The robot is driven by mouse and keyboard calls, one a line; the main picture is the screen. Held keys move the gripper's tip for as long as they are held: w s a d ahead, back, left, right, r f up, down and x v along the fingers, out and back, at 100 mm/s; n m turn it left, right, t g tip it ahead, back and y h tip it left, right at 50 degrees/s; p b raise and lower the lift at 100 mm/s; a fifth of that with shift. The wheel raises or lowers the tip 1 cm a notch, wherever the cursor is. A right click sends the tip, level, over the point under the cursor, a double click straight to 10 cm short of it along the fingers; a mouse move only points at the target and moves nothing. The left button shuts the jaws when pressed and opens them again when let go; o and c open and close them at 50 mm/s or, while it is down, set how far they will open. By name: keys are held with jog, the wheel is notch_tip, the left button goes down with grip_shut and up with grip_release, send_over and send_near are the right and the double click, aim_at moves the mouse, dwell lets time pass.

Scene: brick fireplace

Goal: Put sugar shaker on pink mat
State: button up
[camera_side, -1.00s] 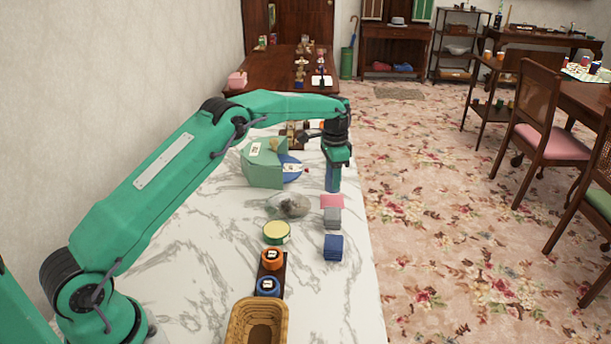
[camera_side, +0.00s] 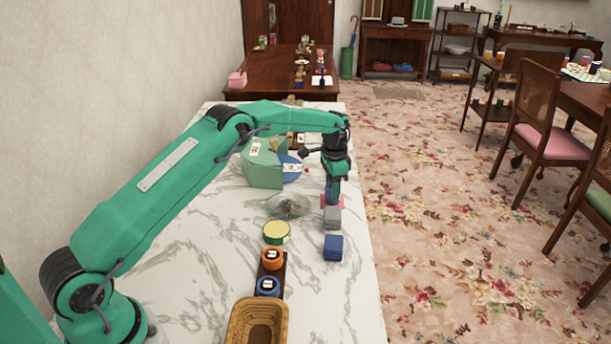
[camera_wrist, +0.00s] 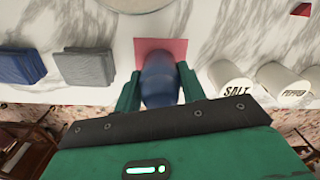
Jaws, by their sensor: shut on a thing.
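My gripper (camera_side: 333,178) is shut on a dark blue rounded shaker (camera_side: 332,194), taken as the sugar shaker; no label on it can be read. In the wrist view the shaker (camera_wrist: 160,82) stands between the two green fingers of my gripper (camera_wrist: 160,88). The pink mat (camera_wrist: 146,45) lies directly under and just beyond it, and the shaker hides part of it. In the side view the pink mat's edge (camera_side: 341,203) shows beside the shaker's lower end. I cannot tell whether the shaker touches the mat.
White jars marked SALT (camera_wrist: 232,84) and PEPPER (camera_wrist: 286,84) stand right of my gripper in the wrist view. A grey folded cloth (camera_side: 333,217) and a blue one (camera_side: 333,247) lie nearer the side camera. A glass dish (camera_side: 288,206) is left of the mat.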

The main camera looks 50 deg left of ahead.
jog(key=o, duration=1.1)
jog(key=shift+c, duration=0.2)
jog(key=shift+r, duration=0.1)
notch_tip(320, 180, up, 11)
jog(key=shift+r, duration=0.6)
